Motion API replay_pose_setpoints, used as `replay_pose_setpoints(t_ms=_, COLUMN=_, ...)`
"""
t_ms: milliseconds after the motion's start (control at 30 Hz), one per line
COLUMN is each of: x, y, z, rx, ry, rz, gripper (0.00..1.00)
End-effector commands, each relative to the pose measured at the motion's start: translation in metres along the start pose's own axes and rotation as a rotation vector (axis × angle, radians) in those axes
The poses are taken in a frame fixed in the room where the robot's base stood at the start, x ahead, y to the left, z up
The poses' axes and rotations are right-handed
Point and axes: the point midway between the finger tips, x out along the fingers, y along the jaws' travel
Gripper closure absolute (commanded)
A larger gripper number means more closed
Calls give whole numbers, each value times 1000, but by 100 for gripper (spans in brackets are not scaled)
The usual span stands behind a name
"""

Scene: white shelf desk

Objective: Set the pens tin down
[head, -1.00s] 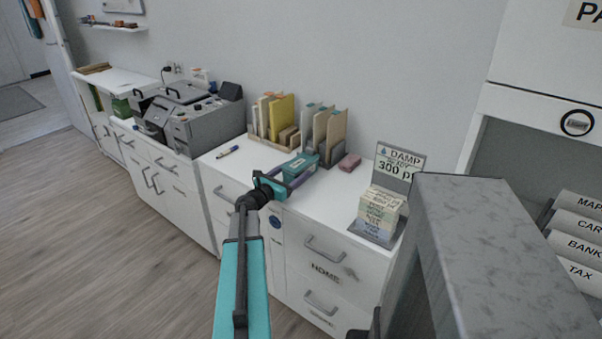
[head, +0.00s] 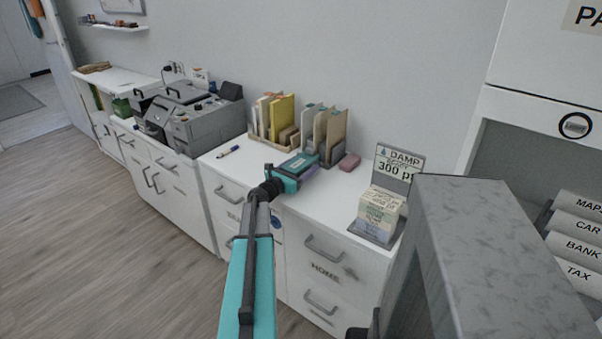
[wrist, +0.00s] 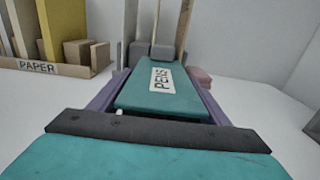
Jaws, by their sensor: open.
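The pens tin (wrist: 160,95) is a flat teal box with a white PENS label. It lies between my gripper's two purple fingers in the wrist view. In the head view, the tin (head: 299,162) is over the white desk top, in front of the grey file holder, partly hidden by my gripper. My gripper (head: 310,170) is open, with a finger along each side of the tin. It looks low at the desk, but I cannot tell whether the tin's underside touches the surface.
A paper rack (head: 272,125) and a file holder (head: 328,140) stand behind the tin. A pink block (head: 349,162) is close on the right. A stacked card stand (head: 380,208) is farther right. A pen (head: 228,152) lies left. The desk between pink block and stand is clear.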

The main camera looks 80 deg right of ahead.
Motion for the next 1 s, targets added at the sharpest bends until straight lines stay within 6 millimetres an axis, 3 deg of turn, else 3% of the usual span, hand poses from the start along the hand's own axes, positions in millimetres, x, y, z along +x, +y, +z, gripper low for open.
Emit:
replay_pose_setpoints(t_ms=300, x=0, y=0, z=0, rx=0, ry=0, rz=0, gripper=30)
replay_pose_setpoints(t_ms=600, x=0, y=0, z=1, rx=0, ry=-1, rz=0, gripper=80)
replay_pose_setpoints(t_ms=1000, x=0, y=0, z=5, rx=0, ry=-1, rz=0, gripper=81)
